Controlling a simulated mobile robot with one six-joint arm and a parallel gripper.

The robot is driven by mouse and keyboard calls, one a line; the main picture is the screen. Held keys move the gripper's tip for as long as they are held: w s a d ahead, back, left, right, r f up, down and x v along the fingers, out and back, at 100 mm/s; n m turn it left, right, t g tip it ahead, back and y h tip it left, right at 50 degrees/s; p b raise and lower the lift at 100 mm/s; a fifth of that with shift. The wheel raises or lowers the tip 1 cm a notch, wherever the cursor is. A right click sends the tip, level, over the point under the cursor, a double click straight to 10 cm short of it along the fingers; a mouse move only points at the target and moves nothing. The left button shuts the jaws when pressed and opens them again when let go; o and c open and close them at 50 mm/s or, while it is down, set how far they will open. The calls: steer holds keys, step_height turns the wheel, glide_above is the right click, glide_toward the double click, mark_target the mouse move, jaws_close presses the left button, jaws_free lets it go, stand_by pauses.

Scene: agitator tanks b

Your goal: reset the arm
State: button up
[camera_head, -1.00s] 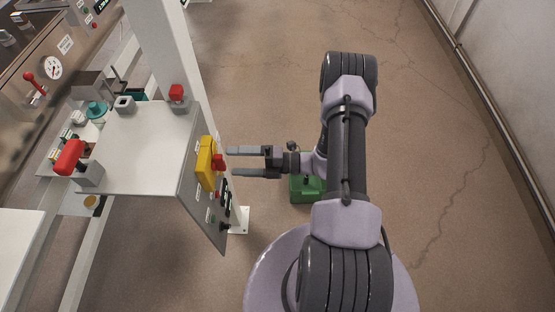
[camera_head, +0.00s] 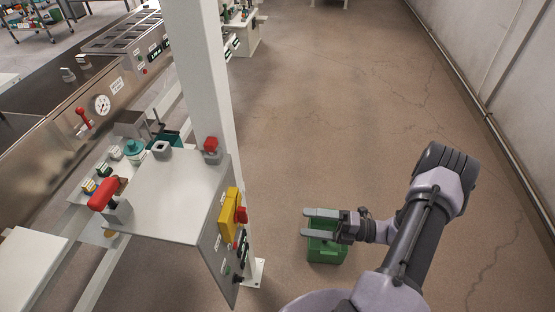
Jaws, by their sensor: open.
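My arm stands at the lower right, and its links are folded up and to the left. My gripper (camera_head: 310,222) is open and empty, with its two fingers pointing left. It hangs in the air in front of the control panel (camera_head: 222,247), apart from it by a clear gap. The panel carries a yellow box (camera_head: 228,213) with a red knob (camera_head: 241,215) that faces my gripper. A green box (camera_head: 327,246) shows below and partly behind my gripper.
A white post (camera_head: 208,85) rises behind the panel. A gauge (camera_head: 102,105) is on the tank at left. Open floor (camera_head: 350,110) stretches ahead to the right wall (camera_head: 510,60).

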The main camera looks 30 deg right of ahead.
steer(key=a+r+n+g+h+b, duration=0.45)
steer(key=a+r+n+g, duration=0.75)
steer(key=n, duration=0.7)
steer(key=s+a+r+n+t+h+b, duration=0.1)
steer(key=s+a+r+n+t+h, duration=0.2)
steer(key=n, duration=0.7)
steer(key=s+a+r+n+t+h+b, duration=0.2)
steer(key=s+a+r+n+t+h, duration=0.2)
steer(key=n, duration=0.6)
step_height(320, 180, up, 3)
steer(key=shift+s+a+f+h, duration=0.1)
steer(key=shift+s+a+h, duration=0.15)
steer(key=shift+s+h, duration=0.55)
steer(key=shift+s+y, duration=0.25)
